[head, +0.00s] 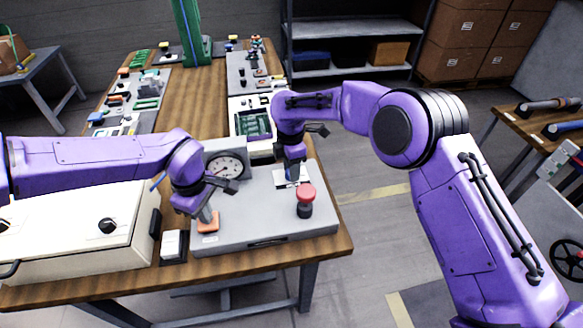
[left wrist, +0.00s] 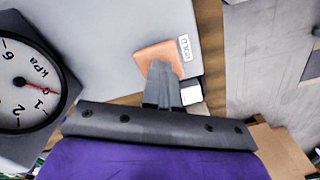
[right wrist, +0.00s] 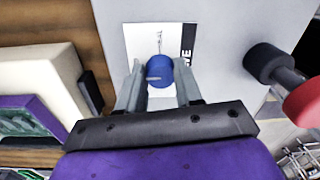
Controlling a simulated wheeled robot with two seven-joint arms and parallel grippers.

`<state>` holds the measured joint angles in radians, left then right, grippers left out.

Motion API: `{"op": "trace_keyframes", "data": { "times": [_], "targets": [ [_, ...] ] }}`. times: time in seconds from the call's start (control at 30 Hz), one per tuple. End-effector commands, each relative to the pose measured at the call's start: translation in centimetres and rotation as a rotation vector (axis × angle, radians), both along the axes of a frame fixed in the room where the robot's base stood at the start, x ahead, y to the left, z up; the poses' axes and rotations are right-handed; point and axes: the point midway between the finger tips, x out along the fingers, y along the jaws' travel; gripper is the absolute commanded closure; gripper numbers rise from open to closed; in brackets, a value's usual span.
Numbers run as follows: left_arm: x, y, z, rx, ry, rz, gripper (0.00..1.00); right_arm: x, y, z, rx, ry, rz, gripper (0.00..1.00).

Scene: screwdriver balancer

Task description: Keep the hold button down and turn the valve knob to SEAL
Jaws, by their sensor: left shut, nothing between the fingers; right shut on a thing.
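The orange hold button (head: 208,227) is at the front left of the grey panel box; in the left wrist view the orange pad (left wrist: 155,53) lies beside a small white label. My left gripper (head: 206,214) is shut and empty, its fingertips over the pad and seeming to touch it. How far the button is pressed I cannot tell. The blue valve knob (right wrist: 159,70) stands on a white plate with a black strip, its lettering mostly hidden. My right gripper (right wrist: 158,88) is shut on it, one finger at each side. In the head view the gripper hides the knob.
A red mushroom button (head: 305,193) on a black post stands close to my right gripper. A cream case (head: 70,240) and a small white-and-black block (head: 173,246) are at left.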

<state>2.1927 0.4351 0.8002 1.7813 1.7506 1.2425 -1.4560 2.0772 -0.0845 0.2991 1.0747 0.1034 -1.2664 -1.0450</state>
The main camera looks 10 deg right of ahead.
Motion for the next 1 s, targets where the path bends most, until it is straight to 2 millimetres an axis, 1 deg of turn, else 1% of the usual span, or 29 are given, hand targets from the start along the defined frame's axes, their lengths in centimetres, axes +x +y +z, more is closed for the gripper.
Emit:
{"op": "trace_keyframes", "data": {
  "times": [0.17, 0.37, 1.0],
  "targets": [
    [0.02, 0.05, -0.07, 0.001, 0.000, 0.000, 1.00, -0.07, -0.03, -0.06, -0.001, 0.003, -0.067, 0.96],
    [0.01, 0.05, -0.07, 0.001, 0.000, 0.000, 1.00, -0.10, -0.03, -0.07, -0.001, 0.004, -0.213, 0.96],
    [0.01, 0.05, -0.08, 0.001, 0.000, 0.000, 1.00, -0.26, -0.07, -0.09, -0.001, 0.003, -0.821, 0.96]
  ]
}}
